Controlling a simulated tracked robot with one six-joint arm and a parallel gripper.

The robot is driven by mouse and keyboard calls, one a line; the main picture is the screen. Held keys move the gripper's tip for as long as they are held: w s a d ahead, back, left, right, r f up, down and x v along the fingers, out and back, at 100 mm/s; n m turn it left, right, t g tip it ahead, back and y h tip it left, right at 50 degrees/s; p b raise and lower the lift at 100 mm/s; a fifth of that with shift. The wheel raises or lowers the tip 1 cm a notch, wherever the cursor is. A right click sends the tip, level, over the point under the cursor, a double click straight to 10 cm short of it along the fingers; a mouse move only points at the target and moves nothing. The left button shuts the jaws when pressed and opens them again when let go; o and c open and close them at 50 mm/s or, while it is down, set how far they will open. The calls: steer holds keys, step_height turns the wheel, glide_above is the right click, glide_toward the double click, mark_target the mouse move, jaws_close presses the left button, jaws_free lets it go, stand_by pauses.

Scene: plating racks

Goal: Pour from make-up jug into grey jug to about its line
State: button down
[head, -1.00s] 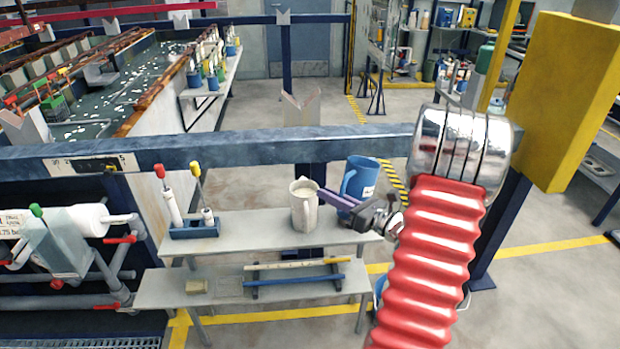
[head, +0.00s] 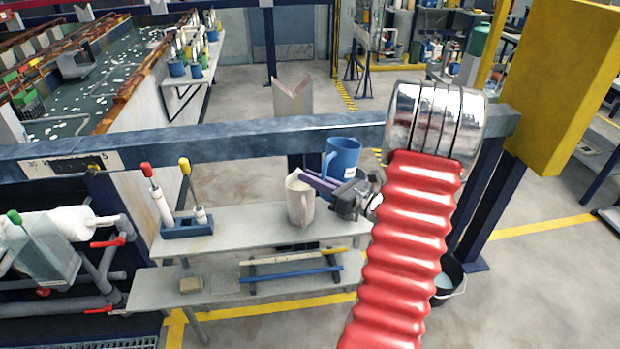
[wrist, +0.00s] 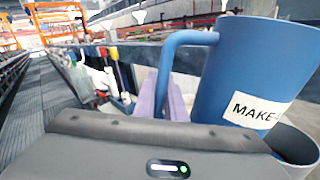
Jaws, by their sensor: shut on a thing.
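The blue make-up jug (head: 345,157) looks upright and stands higher than the grey jug, behind it and to its right in the head view. In the wrist view the make-up jug (wrist: 235,75) fills the right side, with part of its white label showing. My gripper (head: 318,182) has its purple fingers shut on the jug's handle; the fingers (wrist: 170,98) also show in the wrist view. The grey jug (head: 300,207) stands upright on the upper bench shelf. Its line and the liquid levels in both jugs cannot be made out.
The grey bench (head: 245,232) has a blue holder (head: 187,228) with red- and yellow-topped tools at its left. A blue rail (head: 230,142) crosses behind. A yellow post (head: 562,95) stands right, and a black bucket (head: 448,280) sits on the floor.

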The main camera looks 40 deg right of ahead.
steer(key=shift+s+a+r+n, duration=0.15)
steer(key=shift+a+r+n, duration=0.1)
steer(key=shift+a+n, duration=0.5)
steer(key=shift+s+a+r+n, duration=0.15)
steer(key=shift+a+r+n, duration=0.1)
steer(key=shift+a+n, duration=0.45)
steer(key=shift+s+d, duration=0.1)
steer(key=shift+d, duration=0.05)
